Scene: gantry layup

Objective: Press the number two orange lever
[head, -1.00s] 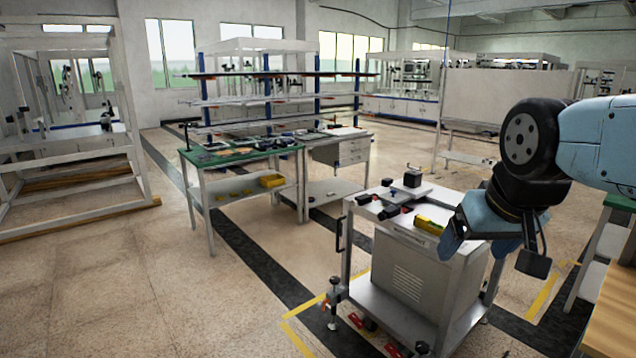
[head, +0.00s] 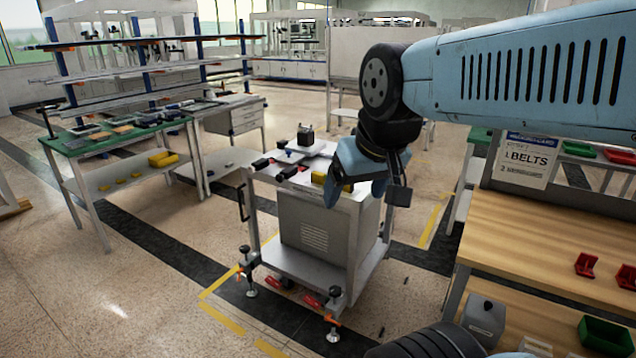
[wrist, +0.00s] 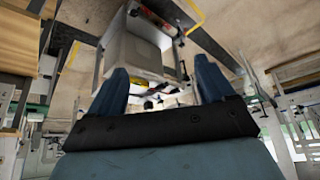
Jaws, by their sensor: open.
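A wheeled grey metal cart (head: 320,262) stands on the floor in the middle of the head view. Small orange levers sit by its feet: one at the left front foot (head: 243,268) and one at the near front foot (head: 332,318). I cannot read any numbers on them. Red pedal-like parts (head: 312,301) lie beside them low on the cart. My gripper (head: 352,190) is open and empty, in front of or above the cart's top right part in the head view, well above the levers. In the wrist view, its two blue fingers (wrist: 160,85) stand apart, with the cart (wrist: 135,48) beyond them.
A wooden workbench (head: 540,235) with red and green bins stands at the right. A green-topped table (head: 110,135) with tools stands at the left. Yellow floor tape (head: 220,318) marks the cart's place. The floor in front and left is open.

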